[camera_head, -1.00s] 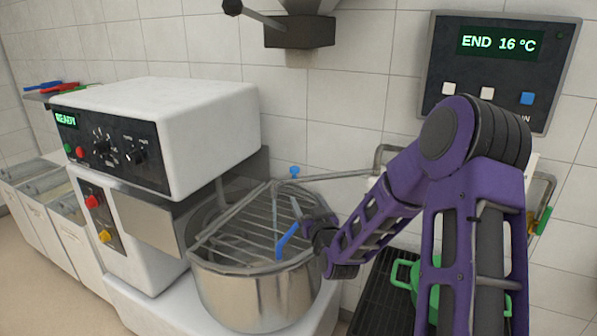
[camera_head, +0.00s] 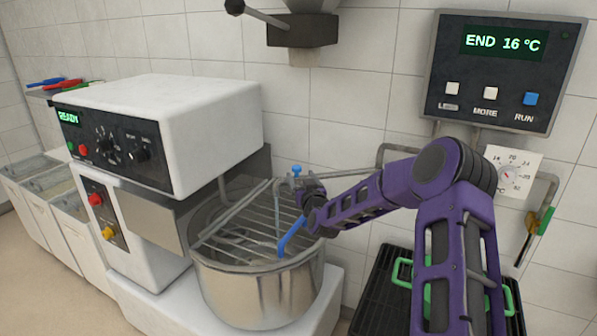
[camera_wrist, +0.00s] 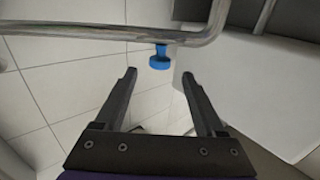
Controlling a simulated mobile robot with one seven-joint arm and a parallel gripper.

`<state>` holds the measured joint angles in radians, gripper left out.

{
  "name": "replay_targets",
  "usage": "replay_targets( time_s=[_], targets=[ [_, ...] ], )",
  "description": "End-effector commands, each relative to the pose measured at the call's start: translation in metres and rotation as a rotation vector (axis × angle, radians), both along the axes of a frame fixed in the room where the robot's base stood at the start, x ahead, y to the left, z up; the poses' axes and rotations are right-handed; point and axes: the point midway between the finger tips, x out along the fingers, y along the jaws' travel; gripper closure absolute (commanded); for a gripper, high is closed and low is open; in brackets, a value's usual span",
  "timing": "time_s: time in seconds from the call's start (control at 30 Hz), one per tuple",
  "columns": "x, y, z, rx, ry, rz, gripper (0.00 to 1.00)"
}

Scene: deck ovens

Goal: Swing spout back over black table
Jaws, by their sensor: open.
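The metal spout (camera_head: 345,173) reaches from the wall pipe leftward, with its outer end over the mixer bowl (camera_head: 258,295). A blue knob (camera_head: 297,170) stands on it. In the wrist view the spout (camera_wrist: 90,33) crosses the top and bends at the right, and the knob (camera_wrist: 160,60) lies just beyond and between the fingertips. My gripper (camera_wrist: 158,76) is open and empty, close to the knob. In the head view my gripper (camera_head: 311,190) is beside the spout, its fingers hard to make out. The black table (camera_head: 358,318) is at the lower right, partly behind my arm.
A bar guard covers the bowl, with a blue handle (camera_head: 291,237) at its front. The white mixer housing (camera_head: 165,125) stands left. A green-handled pot (camera_head: 402,272) is on the black table. A control panel (camera_head: 503,75) and a dial (camera_head: 513,172) are on the wall.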

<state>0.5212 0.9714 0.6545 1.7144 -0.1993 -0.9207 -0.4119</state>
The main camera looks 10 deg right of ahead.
Motion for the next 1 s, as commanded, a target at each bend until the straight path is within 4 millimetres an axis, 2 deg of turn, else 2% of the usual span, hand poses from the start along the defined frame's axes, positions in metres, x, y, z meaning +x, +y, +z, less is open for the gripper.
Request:
replay_targets(
  time_s=[0.1, 0.3, 0.7, 1.0],
  targets=[
    [0.018, 0.001, 0.0, 0.001, 0.0, -0.001, 0.28],
    [0.036, 0.003, 0.0, 0.0, 0.0, 0.0, 0.28],
    [0.04, 0.003, 0.0, -0.001, 0.0, 0.0, 0.3],
    [0.04, 0.002, 0.0, 0.0, 0.0, 0.0, 0.84]
  ],
)
